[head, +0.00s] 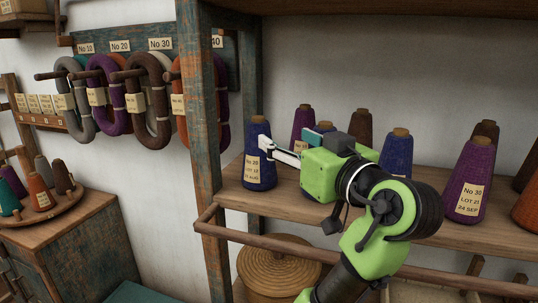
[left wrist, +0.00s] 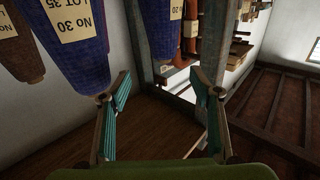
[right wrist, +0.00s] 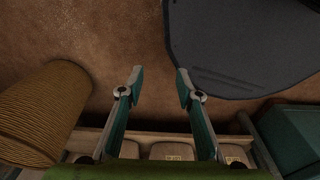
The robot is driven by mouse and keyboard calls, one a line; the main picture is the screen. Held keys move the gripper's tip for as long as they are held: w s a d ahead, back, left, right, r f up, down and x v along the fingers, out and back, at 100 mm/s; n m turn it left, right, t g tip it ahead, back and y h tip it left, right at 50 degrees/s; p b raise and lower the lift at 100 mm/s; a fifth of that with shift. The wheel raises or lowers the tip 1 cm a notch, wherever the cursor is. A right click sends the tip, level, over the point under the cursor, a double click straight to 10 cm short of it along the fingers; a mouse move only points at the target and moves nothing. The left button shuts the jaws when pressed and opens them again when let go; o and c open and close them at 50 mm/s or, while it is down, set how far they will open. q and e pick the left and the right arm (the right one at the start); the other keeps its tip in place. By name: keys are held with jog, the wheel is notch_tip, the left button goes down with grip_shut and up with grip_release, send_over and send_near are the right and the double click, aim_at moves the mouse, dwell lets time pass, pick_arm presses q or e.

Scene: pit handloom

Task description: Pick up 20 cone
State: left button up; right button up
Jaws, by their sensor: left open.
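The blue No 20 cone (head: 258,165) stands upright at the left end of the wooden shelf, beside the post. It also shows in the left wrist view (left wrist: 179,40), at the top between the fingers. My left gripper (head: 285,145) is open and empty; in the head view one finger overlaps the cone's right edge. In the left wrist view the fingertips (left wrist: 160,78) are wide apart, and I cannot tell whether they touch the cone. My right gripper (right wrist: 159,75) is open and empty, low down near the floor.
A blue No 30 cone (left wrist: 78,40) is near the left finger in the left wrist view. Purple (head: 471,180), brown (head: 361,125) and other cones share the shelf. A post (head: 198,110) and front rail (head: 350,259) border it. A woven basket (right wrist: 45,110) is near my right gripper.

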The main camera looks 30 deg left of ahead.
aim_at(263, 125)
pick_arm(q)
jog(key=p+x, duration=0.1)
jog(key=x, duration=0.1)
jog(key=p+x, duration=0.1)
jog(key=x, duration=0.1)
jog(key=s+x, duration=0.1)
jog(key=x, duration=0.2)
jog(key=shift+a+r+p, duration=0.25)
jog(key=shift+a+p, duration=0.1)
jog(key=shift+p, duration=0.05)
jog(key=shift+w+a+f, duration=0.1)
jog(key=shift+w+a, duration=0.1)
jog(key=p+x, duration=0.2)
jog(key=shift+w+p, duration=0.15)
jog(key=shift+p, duration=0.15)
jog(key=shift+p+x, duration=0.55)
jog(key=shift+x, duration=0.55)
jog(key=shift+a+f, duration=0.2)
jog(key=shift+a, duration=0.2)
jog(key=shift+w+f, duration=0.1)
jog(key=shift+w, duration=0.05)
jog(key=shift+d, duration=0.1)
jog(key=shift+c, duration=0.5)
jog(key=c, duration=0.6)
grip_shut()
pick_arm(e)
jog(key=s+r, duration=0.3)
jog(key=r, duration=0.4)
jog(key=shift+s, duration=0.15)
